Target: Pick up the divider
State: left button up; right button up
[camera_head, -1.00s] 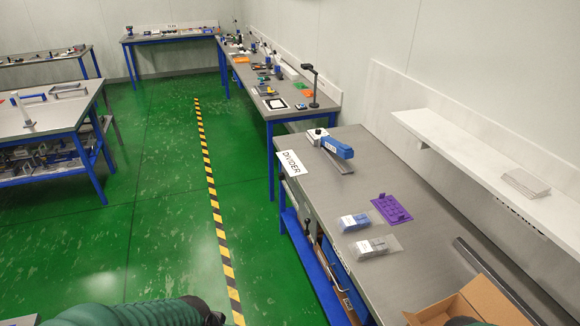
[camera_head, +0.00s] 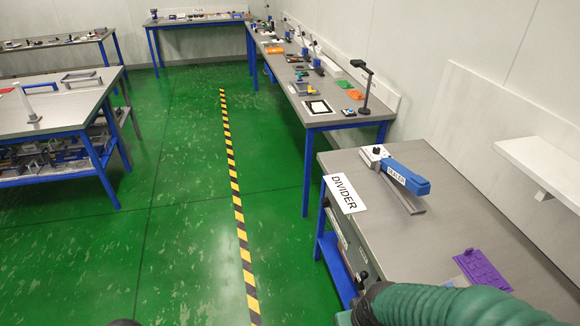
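A white sign reading DIVIDER (camera_head: 344,193) is fixed at the left edge of the near grey table (camera_head: 420,246). A purple piece with raised parts (camera_head: 482,268) lies on that table near the lower right; it may be the divider, but I cannot be sure. My green-sleeved arm crosses the bottom right, just in front of it. Neither of my grippers shows.
A blue and white sealer (camera_head: 404,178) stands on the near table's far part. A long bench (camera_head: 318,117) with tools runs beyond it. A white shelf (camera_head: 545,165) is on the right wall. Green floor with a striped line (camera_head: 238,215) is open to the left.

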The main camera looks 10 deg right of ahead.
aim_at(349, 202)
jog(key=i+z, duration=0.1)
jog(key=i, duration=0.4)
jog(key=i+j+z, duration=0.1)
jog(key=i, duration=0.35)
jog(key=i+j+z, duration=0.1)
jog(key=i, duration=0.4)
jog(key=i+j, duration=0.2)
jog(key=i, duration=0.25)
jog(key=i+j+z, duration=0.1)
jog(key=i+z, duration=0.2)
jog(key=z, duration=0.15)
jog(key=i+j+z, duration=0.25)
jog(key=z, duration=0.25)
jog(key=i+j+z, duration=0.3)
jog(key=z, duration=0.15)
jog(key=i+j+z, duration=0.2)
jog(key=j+z, duration=0.25)
jog(key=i+j+z, duration=0.1)
jog(key=j+z, duration=0.75)
jog(key=j, duration=0.3)
